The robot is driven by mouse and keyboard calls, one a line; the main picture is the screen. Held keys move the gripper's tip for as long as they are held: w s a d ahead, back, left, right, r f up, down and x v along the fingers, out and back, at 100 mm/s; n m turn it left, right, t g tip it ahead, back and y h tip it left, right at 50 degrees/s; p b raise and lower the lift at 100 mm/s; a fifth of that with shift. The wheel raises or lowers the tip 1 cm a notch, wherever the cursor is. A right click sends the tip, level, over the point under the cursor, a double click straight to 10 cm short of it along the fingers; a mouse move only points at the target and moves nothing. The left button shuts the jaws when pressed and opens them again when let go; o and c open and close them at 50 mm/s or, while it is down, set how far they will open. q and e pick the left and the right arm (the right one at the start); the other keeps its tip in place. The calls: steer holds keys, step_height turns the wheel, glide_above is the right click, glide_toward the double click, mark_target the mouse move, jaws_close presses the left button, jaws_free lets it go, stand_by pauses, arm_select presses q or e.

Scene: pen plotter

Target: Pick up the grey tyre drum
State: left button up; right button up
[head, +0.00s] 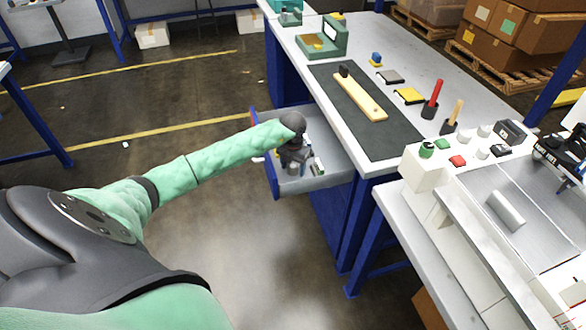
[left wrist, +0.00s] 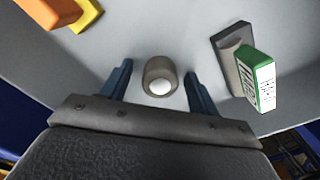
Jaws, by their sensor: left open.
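A small grey ring-shaped drum with a pale centre (left wrist: 160,77), which looks like the grey tyre drum, stands in the drawer. My left gripper (left wrist: 159,84) is open, with one blue finger on each side of the drum. Gaps show between the drum and both fingers. In the head view my left arm reaches into the open drawer (head: 335,168), and the left gripper (head: 294,160) is low inside it. I cannot clearly make out the drum there. My right gripper is not in view.
A green and white box (left wrist: 258,80) by a dark grey block (left wrist: 232,48) lies right of the drum. An orange block (left wrist: 45,10) and a yellow one (left wrist: 86,16) are at upper left. The drawer's blue front (head: 265,160) and the workbench (head: 375,50) border the space.

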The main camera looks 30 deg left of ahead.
arm_select(q)
steer(key=c, duration=1.1)
steer(key=shift+o, duration=0.2)
steer(key=shift+r, duration=0.15)
